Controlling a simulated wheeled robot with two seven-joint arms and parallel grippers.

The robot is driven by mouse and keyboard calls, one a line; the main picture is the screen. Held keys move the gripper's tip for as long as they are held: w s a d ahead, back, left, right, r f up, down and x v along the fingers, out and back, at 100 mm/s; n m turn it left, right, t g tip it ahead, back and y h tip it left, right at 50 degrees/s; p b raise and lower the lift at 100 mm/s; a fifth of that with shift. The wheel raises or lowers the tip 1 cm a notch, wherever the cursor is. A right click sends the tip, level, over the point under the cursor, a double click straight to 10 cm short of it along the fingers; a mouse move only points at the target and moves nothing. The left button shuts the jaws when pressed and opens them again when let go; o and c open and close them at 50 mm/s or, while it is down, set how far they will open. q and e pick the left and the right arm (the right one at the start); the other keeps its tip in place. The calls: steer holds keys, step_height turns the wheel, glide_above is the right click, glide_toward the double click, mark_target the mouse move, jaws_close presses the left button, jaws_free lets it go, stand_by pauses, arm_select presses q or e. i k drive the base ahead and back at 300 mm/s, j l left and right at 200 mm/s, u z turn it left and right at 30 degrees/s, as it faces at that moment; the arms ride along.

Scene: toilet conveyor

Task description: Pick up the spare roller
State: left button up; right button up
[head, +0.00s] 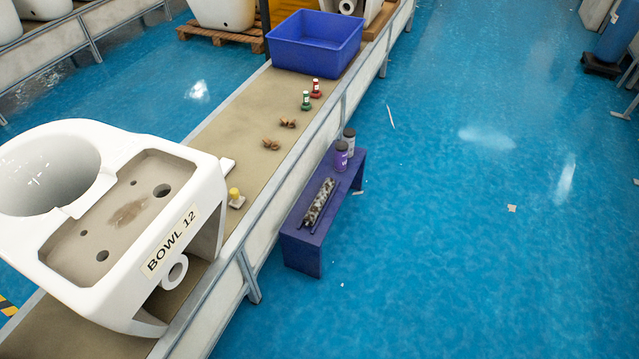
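A speckled grey-and-dark cylinder that looks like the spare roller (318,201) lies on a low purple bench (302,238) beside the conveyor. Dark strips run along it, and I cannot tell whether they are a holder or part of it. It points lengthwise along the bench, near its front end. Neither of my grippers is in view, and nothing is touching the roller.
Two jars (341,156) stand at the bench's far end. The conveyor (236,128) carries a white toilet bowl (205,205) marked "BOWL 12", small brown pieces, a green and a red item, and a blue bin (313,48). Blue floor (450,230) right of the bench is mostly clear, with scattered scraps.

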mark_target(317, 206)
steer(key=i+l+u, duration=0.15)
steer(key=i+l, duration=0.3)
steer(key=i+l+u, duration=0.15)
steer(key=i+l, duration=0.25)
steer(key=l, duration=0.2)
